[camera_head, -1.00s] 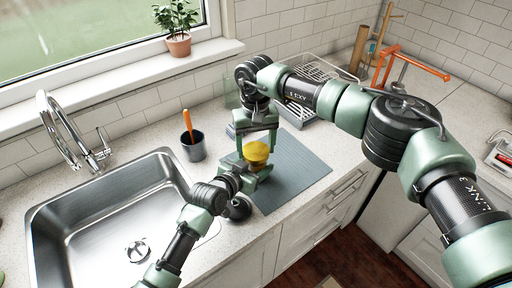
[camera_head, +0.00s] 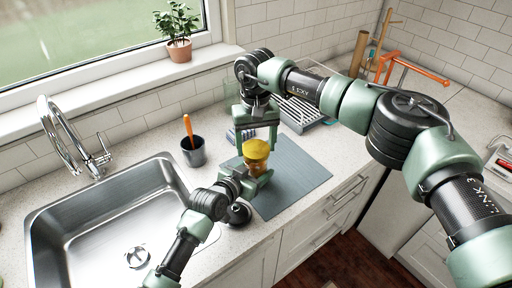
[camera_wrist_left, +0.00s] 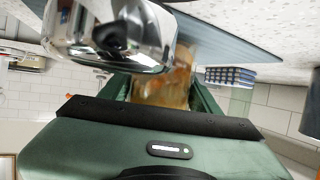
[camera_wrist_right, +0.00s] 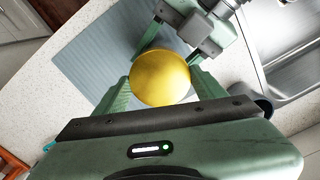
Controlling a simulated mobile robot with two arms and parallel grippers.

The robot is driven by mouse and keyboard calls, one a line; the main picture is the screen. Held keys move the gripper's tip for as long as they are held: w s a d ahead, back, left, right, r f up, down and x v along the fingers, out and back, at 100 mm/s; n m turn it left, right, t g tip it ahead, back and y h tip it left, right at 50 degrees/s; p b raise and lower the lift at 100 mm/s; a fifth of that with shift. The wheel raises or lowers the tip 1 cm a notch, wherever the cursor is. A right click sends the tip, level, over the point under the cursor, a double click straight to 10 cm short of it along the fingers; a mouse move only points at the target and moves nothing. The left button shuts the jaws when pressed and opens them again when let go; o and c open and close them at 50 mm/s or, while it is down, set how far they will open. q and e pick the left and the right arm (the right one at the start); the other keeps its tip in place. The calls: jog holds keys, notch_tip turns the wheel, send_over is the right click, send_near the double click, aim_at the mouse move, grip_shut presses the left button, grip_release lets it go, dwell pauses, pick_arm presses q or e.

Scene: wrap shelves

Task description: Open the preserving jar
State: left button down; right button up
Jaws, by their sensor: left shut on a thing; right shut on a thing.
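The jar has a round yellow lid (camera_head: 256,149) and an amber glass body (camera_head: 256,168). It is upright above the front left of the grey mat. My left gripper (camera_head: 252,176) is shut on the body low down; the blurred amber body (camera_wrist_left: 175,80) shows between its fingers in the left wrist view. My right gripper (camera_head: 258,143) comes from above and is shut on the lid, with one finger on each side; the lid (camera_wrist_right: 160,78) fills the gap in the right wrist view. I cannot tell whether lid and body are apart.
The grey mat (camera_head: 300,172) lies under the hands. A sink (camera_head: 110,235) is at the left. A dark cup (camera_head: 194,152) with an orange-handled tool stands behind. A dish rack (camera_head: 300,115) and an orange rack (camera_head: 415,68) are at the back right. The mat's right side is clear.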

jog(key=shift+r, duration=1.45)
pick_arm(q)
jog(key=shift+c, duration=1.3)
grip_release()
